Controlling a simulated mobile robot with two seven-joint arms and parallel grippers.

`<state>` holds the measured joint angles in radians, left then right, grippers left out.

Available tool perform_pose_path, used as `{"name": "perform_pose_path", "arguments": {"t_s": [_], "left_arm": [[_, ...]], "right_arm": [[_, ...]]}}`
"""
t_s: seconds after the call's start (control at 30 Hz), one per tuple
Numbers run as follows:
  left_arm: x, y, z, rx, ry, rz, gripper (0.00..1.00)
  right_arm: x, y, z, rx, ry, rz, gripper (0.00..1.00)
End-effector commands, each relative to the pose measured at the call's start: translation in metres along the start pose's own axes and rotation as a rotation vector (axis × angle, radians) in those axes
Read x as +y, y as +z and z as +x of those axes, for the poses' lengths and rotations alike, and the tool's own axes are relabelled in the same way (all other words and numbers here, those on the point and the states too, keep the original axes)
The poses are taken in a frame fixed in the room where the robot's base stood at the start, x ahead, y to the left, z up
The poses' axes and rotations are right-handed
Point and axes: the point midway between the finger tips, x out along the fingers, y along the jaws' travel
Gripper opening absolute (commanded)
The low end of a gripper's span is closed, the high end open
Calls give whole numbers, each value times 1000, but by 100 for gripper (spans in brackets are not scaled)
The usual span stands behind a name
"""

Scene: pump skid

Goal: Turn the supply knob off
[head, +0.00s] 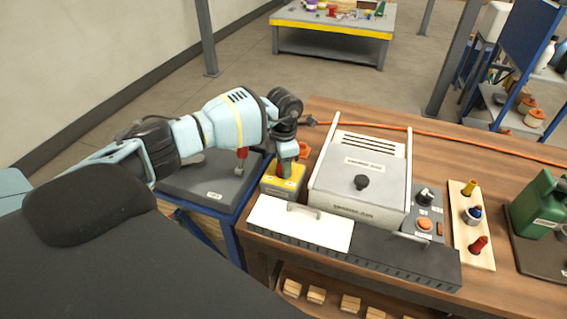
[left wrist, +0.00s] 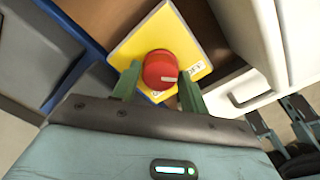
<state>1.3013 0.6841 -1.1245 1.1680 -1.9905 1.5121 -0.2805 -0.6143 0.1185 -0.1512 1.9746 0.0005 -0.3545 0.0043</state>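The supply knob (left wrist: 160,68) is a round red knob on a yellow panel (left wrist: 140,43). Its white pointer mark points to the right in the left wrist view. A white label to the right of it seems to read "OFF"; another label below it is partly hidden. In the head view the yellow box (head: 283,186) stands at the table's left end, and my left gripper (head: 286,165) is down over it. In the left wrist view the green fingers of my left gripper (left wrist: 158,78) stand on both sides of the knob, seemingly with narrow gaps.
A white-grey machine (head: 362,170) stands close right of the yellow box. A white cover with a handle (head: 299,226) lies in front. A grey control box (head: 425,212) and a peg board (head: 472,246) are farther right. A dark-topped stand (head: 208,186) is at the left.

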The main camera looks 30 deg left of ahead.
Motion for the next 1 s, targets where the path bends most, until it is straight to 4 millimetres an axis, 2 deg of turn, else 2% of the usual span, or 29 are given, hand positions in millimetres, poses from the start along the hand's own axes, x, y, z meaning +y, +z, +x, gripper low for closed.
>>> {"name": "perform_pose_path", "arguments": {"t_s": [0.03,0.1,0.47,0.8,1.0], "left_arm": [[0,0,0,0,0,0,51],[0,0,0,0,0,1,59],[0,0,-5,0,0,2,59],[1,0,-56,-3,2,2,59],[0,0,-75,-1,0,0,59]], "right_arm": [[0,0,0,0,0,0,36],[0,0,0,0,0,0,36],[0,0,0,1,0,0,36],[0,-3,0,5,1,0,36],[0,-3,0,5,0,0,36]]}}
